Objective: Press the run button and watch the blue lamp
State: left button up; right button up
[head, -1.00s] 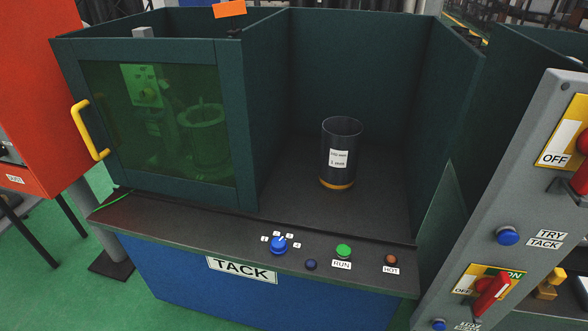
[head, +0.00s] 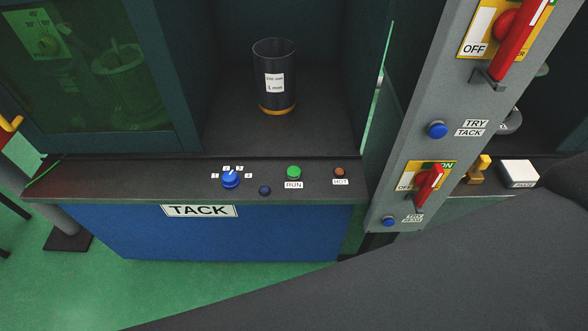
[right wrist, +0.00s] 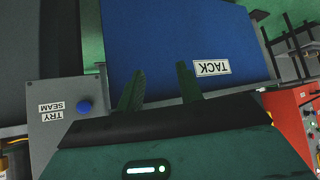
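In the head view the green run button (head: 293,172) stands on the dark ledge of the tack station, above a RUN label. The small blue lamp (head: 264,190) is left of it and looks dark. A blue selector knob (head: 230,180) with numbered labels is further left. My right gripper (right wrist: 160,67) shows in the right wrist view with its two fingers apart and nothing between them. Beyond it are the blue front panel (right wrist: 165,35) and the TACK label, upside down. The run button and lamp cannot be made out there. My left gripper is not in view.
A dark cylinder (head: 274,78) with an orange base band stands in the open bay. A brown HOT indicator (head: 339,172) is right of the run button. A grey post (head: 420,150) with red switches and blue buttons rises at the right.

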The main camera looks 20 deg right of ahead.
jog(key=shift+a, duration=0.1)
grip_shut()
dwell(0.4)
dwell(1.2)
